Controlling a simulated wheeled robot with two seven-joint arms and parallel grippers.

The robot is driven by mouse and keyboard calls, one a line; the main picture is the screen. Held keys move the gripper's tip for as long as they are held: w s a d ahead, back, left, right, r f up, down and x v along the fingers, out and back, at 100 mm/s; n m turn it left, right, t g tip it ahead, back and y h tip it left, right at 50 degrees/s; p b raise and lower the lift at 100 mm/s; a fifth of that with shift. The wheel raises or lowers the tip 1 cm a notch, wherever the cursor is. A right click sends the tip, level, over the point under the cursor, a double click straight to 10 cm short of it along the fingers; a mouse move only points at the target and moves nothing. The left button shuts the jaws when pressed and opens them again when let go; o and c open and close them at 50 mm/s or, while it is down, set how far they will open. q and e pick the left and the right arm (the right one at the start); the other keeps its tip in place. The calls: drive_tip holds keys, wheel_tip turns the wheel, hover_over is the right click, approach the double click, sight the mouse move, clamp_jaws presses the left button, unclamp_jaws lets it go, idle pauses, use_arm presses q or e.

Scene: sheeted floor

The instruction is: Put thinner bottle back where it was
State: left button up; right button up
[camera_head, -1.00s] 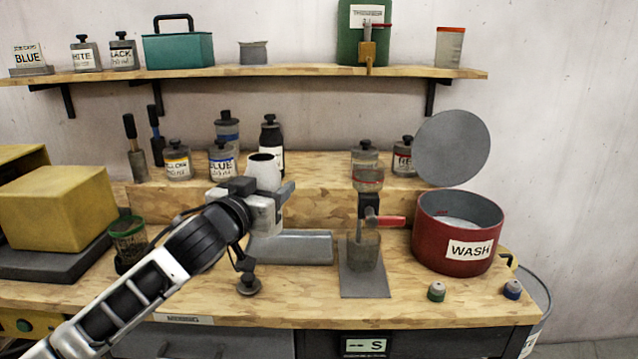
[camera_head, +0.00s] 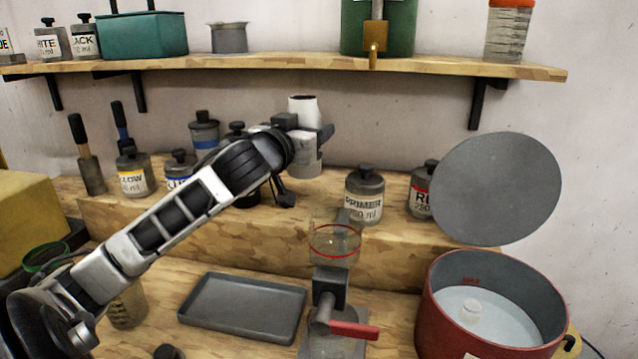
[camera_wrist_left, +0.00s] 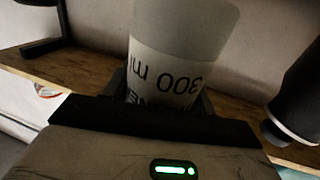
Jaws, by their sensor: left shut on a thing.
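The thinner bottle (camera_head: 303,108) is pale with a dark top opening; part of its label, ending in "NER" and "300 ml", shows upside down in the left wrist view (camera_wrist_left: 178,70). My left gripper (camera_head: 308,138) is shut on it and holds it upright at the back of the raised wooden step (camera_head: 290,222). It is between the dark-lidded jars on the left and the primer jar (camera_head: 364,195) on the right. I cannot tell whether its base touches the step. My right gripper is not in view.
The wall shelf (camera_head: 290,70) is above and behind the bottle. A dark bottle (camera_wrist_left: 300,95) stands close by in the wrist view. A grey tray (camera_head: 243,307), a clear cup stand with red handle (camera_head: 353,330) and the red wash pot (camera_head: 450,320) are in front.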

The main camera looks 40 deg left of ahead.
sight(306, 170)
use_arm(q)
drive_tip(key=f, duration=0.3)
drive_tip(key=shift+s, duration=0.3)
drive_tip(key=shift+w+f, duration=0.1)
drive_tip(key=shift+f, duration=2.15)
drive_tip(key=shift+f+b, duration=0.15)
drive_tip(key=shift+b, duration=0.15)
drive_tip(key=o, duration=1.3)
